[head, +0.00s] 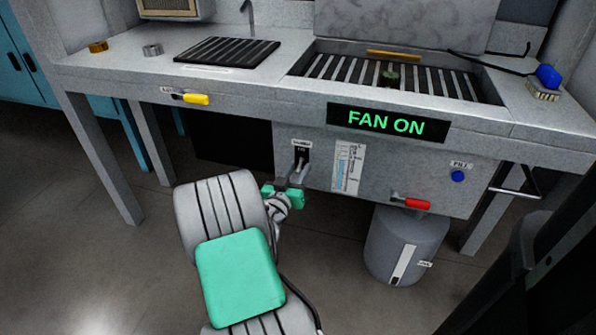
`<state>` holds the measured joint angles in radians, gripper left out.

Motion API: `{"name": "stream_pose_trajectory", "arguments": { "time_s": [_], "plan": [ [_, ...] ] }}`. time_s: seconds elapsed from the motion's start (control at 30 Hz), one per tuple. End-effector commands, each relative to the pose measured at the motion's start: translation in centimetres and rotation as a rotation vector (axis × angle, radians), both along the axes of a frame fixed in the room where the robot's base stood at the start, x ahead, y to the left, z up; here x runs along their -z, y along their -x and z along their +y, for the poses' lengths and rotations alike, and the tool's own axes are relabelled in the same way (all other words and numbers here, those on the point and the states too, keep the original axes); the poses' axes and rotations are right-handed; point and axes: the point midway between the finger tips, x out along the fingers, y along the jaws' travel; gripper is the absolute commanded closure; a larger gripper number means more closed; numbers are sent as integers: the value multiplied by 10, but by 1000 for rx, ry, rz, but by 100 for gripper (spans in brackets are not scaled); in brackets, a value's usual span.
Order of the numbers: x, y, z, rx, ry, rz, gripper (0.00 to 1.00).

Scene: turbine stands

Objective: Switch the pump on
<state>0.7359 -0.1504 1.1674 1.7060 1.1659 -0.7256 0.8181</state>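A dark switch plate (301,153) with a small white label, too small to read surely, sits on the front panel of the grey bench. My gripper (297,173) is right at the lower part of this plate, reaching up from below. Its fingers cover part of the plate, so the switch position is hidden. I cannot tell whether the fingers touch it or how far apart they are. A lit display (378,123) on the panel reads FAN ON in green. No pump is clearly identifiable.
A yellow-handled lever (195,99) is on the left front edge. A white level gauge (348,168), a red-handled lever (411,203) and a blue button (457,176) are right of my gripper. A grey drum (405,249) stands below. The floor at left is clear.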

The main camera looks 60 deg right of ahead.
Motion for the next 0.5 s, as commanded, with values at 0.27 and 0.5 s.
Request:
{"name": "stream_pose_trajectory", "arguments": {
  "time_s": [0.27,0.5],
  "plan": [
    [0,0,0,0,-1,0,86],
    [0,0,0,0,-1,0,100]
  ]
}}
